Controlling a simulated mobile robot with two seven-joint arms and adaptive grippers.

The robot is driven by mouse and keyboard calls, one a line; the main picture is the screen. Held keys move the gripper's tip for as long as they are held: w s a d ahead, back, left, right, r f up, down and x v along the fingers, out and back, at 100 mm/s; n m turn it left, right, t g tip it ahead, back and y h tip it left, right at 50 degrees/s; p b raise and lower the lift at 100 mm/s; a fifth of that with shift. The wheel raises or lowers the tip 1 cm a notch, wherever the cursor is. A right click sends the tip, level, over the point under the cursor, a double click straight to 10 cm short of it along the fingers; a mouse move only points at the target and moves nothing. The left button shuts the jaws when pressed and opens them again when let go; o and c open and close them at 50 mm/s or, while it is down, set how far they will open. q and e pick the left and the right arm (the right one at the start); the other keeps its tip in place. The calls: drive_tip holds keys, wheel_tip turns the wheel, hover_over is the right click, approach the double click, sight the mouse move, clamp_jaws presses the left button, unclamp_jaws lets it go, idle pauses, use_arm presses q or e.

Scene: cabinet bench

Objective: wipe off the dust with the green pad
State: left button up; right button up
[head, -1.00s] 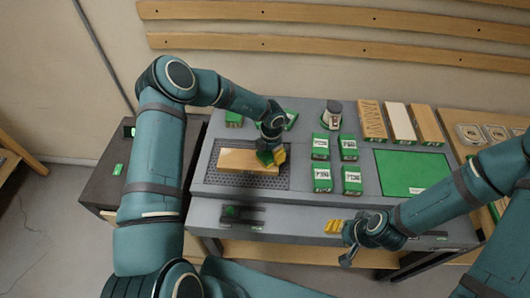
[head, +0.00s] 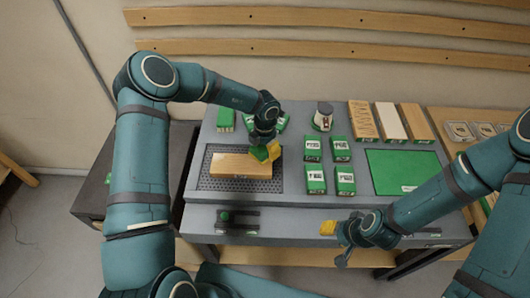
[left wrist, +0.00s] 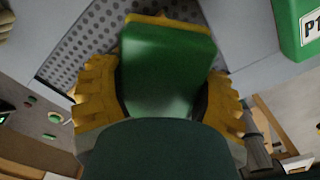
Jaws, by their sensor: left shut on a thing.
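My left gripper (head: 265,152) is shut on the green pad (head: 259,154), at the right end of a pale wooden block (head: 235,169). In the left wrist view the green pad (left wrist: 165,65) sits between the yellow fingers. Whether the pad touches the block is hard to tell. The block lies on a dark perforated mat (head: 205,180) on the grey bench. I cannot make out dust on the block at this size. My right gripper (head: 335,243) hangs by the bench's front edge, apart from the pad; its finger opening is unclear.
Several green labelled boxes (head: 316,181) stand right of the mat. A jar (head: 323,116) is behind them. A flat green sheet (head: 402,170) and several boards (head: 389,121) lie to the right. A dark holder (head: 238,221) sits in front of the mat.

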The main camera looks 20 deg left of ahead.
use_arm(q)
drive_tip(key=shift+r, duration=0.5)
drive_tip(key=shift+r, duration=1.55)
hover_over(219, 159)
drive_tip(key=f, duration=0.1)
wheel_tip(219, 159, down, 6)
drive_tip(key=b, duration=0.8)
drive_tip(key=shift+w, duration=0.1)
drive_tip(key=shift+f, duration=1)
